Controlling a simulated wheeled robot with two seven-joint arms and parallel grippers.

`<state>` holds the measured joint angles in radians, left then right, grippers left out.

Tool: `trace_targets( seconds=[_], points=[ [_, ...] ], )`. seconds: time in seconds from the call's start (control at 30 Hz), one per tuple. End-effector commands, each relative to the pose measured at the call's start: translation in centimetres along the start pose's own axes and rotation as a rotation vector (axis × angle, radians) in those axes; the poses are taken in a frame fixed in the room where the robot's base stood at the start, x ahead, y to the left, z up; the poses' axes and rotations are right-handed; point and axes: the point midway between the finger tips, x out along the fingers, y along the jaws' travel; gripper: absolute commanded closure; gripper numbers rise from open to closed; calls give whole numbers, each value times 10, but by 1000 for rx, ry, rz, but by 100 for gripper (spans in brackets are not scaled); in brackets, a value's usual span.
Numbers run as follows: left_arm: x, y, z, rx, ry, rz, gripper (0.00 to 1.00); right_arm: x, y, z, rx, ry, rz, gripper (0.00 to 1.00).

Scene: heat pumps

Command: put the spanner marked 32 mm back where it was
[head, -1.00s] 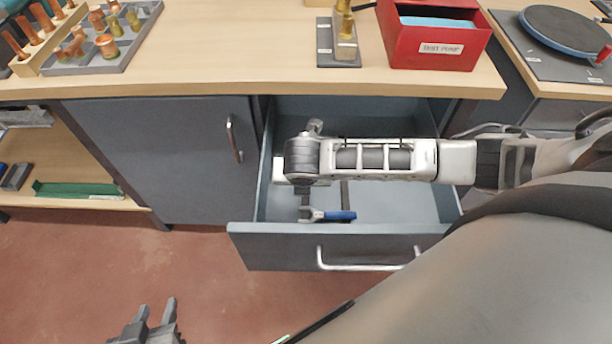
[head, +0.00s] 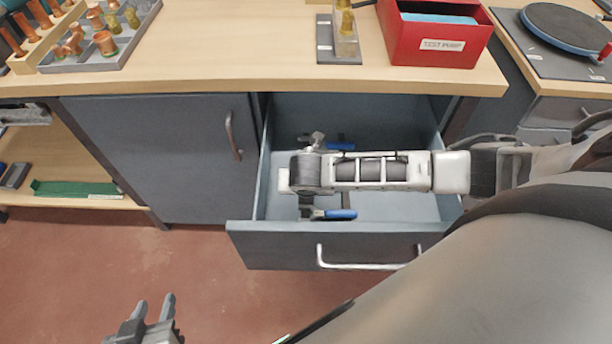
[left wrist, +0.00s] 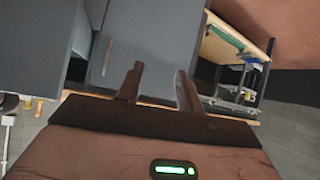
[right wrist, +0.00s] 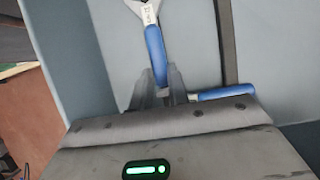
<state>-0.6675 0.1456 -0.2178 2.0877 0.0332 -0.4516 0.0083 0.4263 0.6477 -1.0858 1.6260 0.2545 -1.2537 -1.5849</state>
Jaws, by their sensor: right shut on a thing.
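My right gripper (right wrist: 160,78) is shut on the blue handle of a spanner (right wrist: 155,50). The spanner's metal head carries a white label, which seems to read 32 mm. My left gripper (head: 152,305) is open and empty above the floor, and shows in the left wrist view (left wrist: 158,75).
One blue-handled tool (head: 340,214) lies near the drawer front, another (head: 342,138) farther back. The benchtop (head: 250,50) overhangs the drawer's back and bears a red test pump box (head: 440,48).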

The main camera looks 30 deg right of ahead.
Motion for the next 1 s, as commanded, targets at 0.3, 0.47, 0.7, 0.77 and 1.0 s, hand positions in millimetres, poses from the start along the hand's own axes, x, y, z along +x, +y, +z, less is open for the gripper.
trace_targets(
  seconds=[0.3, 0.47, 0.7, 0.77, 1.0],
  points=[
    [-1, 0, 1, 1, -2, 1, 64, 1, 0, 0, 0, 0, 0, 61],
    [-1, 0, 1, 1, -2, 1, 64, 0, 0, 0, 1, 0, 0, 61],
    [-4, 0, -3, 5, -4, -1, 64, -25, 1, 6, 0, 0, 3, 61],
    [-6, 0, -4, 8, -8, -3, 64, -38, 1, 6, 0, 0, 3, 61],
    [-9, -1, -2, 20, -26, -8, 64, -92, 1, 6, 1, -1, 3, 61]
  ],
)
